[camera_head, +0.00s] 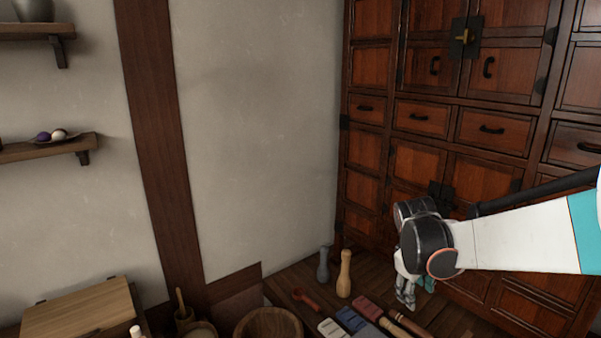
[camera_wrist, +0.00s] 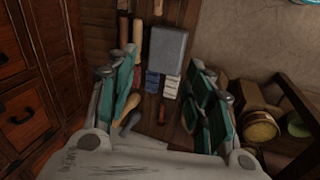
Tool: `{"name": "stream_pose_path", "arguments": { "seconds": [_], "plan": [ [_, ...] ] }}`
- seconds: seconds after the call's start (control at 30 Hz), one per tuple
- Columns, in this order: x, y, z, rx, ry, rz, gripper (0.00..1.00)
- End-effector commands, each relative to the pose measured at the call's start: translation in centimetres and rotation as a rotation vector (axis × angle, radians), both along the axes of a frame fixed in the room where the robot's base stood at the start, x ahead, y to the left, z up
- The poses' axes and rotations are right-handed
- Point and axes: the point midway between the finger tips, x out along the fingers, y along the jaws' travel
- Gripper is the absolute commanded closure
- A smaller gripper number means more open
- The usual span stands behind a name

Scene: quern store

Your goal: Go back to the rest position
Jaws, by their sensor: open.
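My gripper (camera_head: 408,292) hangs at the end of my arm, pointing down in front of the wooden cabinet at the right of the head view. In the wrist view my gripper (camera_wrist: 165,75) has its two teal-padded fingers spread wide apart. No object is held between them. Beyond the fingers, several items lie on the dark wooden surface below, including a grey slab (camera_wrist: 167,50), apart from the gripper. My gripper partly hides the surface near the cabinet in the head view.
The dark cabinet (camera_head: 420,160) rises close behind my gripper. A grey mill-shaped piece (camera_head: 323,266), a pale wooden one (camera_head: 344,274) and a red scoop (camera_head: 306,299) are to its left. A wooden bowl (camera_head: 240,330) and box (camera_head: 82,310) are further left.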

Motion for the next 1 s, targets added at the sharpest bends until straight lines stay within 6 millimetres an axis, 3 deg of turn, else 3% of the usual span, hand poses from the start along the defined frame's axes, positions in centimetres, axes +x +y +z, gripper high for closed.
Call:
{"name": "stream_pose_path", "arguments": {
  "seconds": [0.2,0.5,0.7,1.0],
  "plan": [
    [-5.0,1.9,4.3,0.071,-0.107,-0.081,0.53],
    [-12.0,4.4,7.7,0.187,-0.243,-0.198,0.53],
    [-16.6,6.0,8.4,0.275,-0.329,-0.279,0.53],
    [-22.3,7.7,7.8,0.402,-0.432,-0.392,0.53]
  ]
}}
